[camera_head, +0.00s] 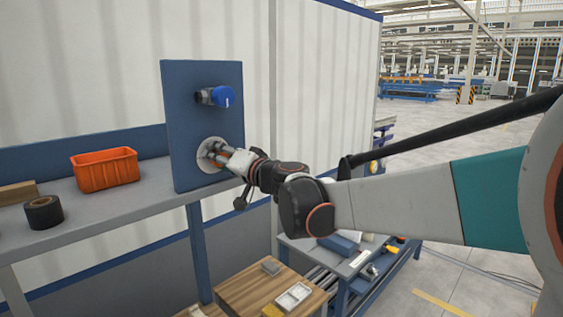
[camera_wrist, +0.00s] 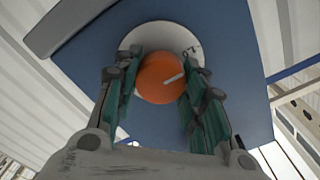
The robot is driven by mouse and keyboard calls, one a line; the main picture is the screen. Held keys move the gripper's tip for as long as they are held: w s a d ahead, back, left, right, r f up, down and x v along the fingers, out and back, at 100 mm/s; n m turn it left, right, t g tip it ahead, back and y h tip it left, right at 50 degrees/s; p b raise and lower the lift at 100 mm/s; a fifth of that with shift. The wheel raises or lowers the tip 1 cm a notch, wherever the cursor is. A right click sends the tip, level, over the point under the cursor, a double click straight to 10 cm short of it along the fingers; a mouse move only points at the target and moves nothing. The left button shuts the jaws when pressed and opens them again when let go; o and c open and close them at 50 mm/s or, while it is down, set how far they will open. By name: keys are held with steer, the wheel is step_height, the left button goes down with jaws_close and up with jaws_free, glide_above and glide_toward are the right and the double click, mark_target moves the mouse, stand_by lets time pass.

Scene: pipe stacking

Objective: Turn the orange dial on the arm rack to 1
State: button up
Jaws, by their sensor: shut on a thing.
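The orange dial (camera_wrist: 158,78) sits on a round white plate (camera_wrist: 135,38) on the blue panel. A pale pointer line on the dial points to the right and slightly up in the wrist view. A small dark mark shows on the plate at the dial's upper right; I cannot read it surely. My gripper (camera_wrist: 158,92) has its two green-padded fingers on either side of the dial and is shut on it. In the head view my gripper (camera_head: 222,158) reaches the white plate (camera_head: 207,147) low on the blue panel (camera_head: 185,120) and mostly hides the dial.
An orange crate (camera_head: 104,170) and a black tape roll (camera_head: 43,211) stand on the grey bench (camera_head: 120,212) at left. A wooden table (camera_head: 235,292) with small items is below. Open floor lies at right.

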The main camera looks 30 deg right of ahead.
steer(key=shift+s+f, duration=0.1)
steer(key=shift+s, duration=0.1)
steer(key=o, duration=1.1)
